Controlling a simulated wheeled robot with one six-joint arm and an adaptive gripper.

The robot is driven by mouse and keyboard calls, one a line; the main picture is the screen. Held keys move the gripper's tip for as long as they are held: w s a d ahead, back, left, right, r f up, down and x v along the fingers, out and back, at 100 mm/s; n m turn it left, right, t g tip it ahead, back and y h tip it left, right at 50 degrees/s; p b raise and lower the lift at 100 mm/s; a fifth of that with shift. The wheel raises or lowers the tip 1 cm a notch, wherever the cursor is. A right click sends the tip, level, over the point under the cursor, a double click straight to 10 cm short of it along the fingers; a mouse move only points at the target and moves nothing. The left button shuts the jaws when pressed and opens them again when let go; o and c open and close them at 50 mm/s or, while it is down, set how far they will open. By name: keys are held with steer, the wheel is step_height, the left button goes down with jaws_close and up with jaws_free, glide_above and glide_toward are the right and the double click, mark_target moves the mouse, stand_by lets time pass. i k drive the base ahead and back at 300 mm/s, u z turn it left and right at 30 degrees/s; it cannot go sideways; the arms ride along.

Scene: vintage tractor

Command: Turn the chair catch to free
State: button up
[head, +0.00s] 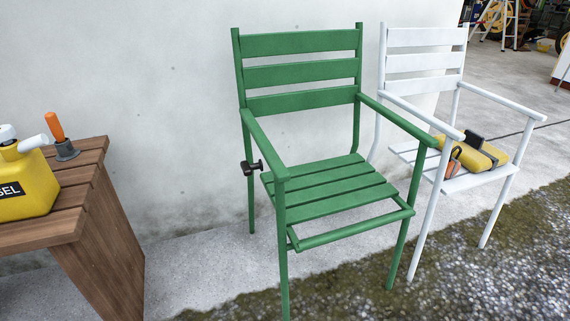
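A green slatted chair (325,193) stands upright against the pale wall in the middle of the head view. My gripper is not in this view.
A wooden bench (98,218) at left holds a yellow fuel can (24,188) and an orange-handled tool (56,128). A white chair (425,64) at right carries a yellow object (470,153). Bare concrete (190,260) lies between bench and green chair.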

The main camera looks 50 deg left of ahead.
mark_target(248, 169)
steer(key=k, duration=1.05)
steer(key=u, duration=1.5)
steer(key=i, duration=0.5)
steer(key=u, duration=0.1)
